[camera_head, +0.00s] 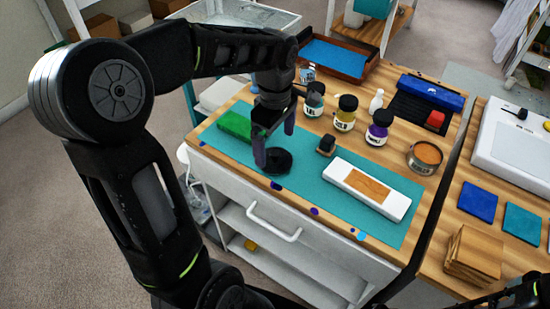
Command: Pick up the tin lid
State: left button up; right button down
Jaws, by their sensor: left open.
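A dark round piece (278,162), which looks like the tin lid, lies on the teal mat (222,143) near the front of the wooden bench. My left gripper (274,149) points down over it with its fingers apart. One fingertip overlaps the lid's left edge in the picture; I cannot tell whether it touches. Nothing shows held between the fingers. A round open tin (425,156) with orange-brown contents stands to the right. My right gripper is not in view.
A green block (234,125) lies left of the gripper. A small dark block (326,145) and a white mould with a wood panel (367,188) lie to the right. The mat's front strip is mostly clear.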

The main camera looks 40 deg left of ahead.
aim_at(275, 152)
pick_arm(q)
notch_tip(275, 152, down, 4)
jog(key=shift+s+f, duration=0.1)
jog(key=shift+f, duration=0.1)
dwell(0.5)
jog(key=c, duration=1.3)
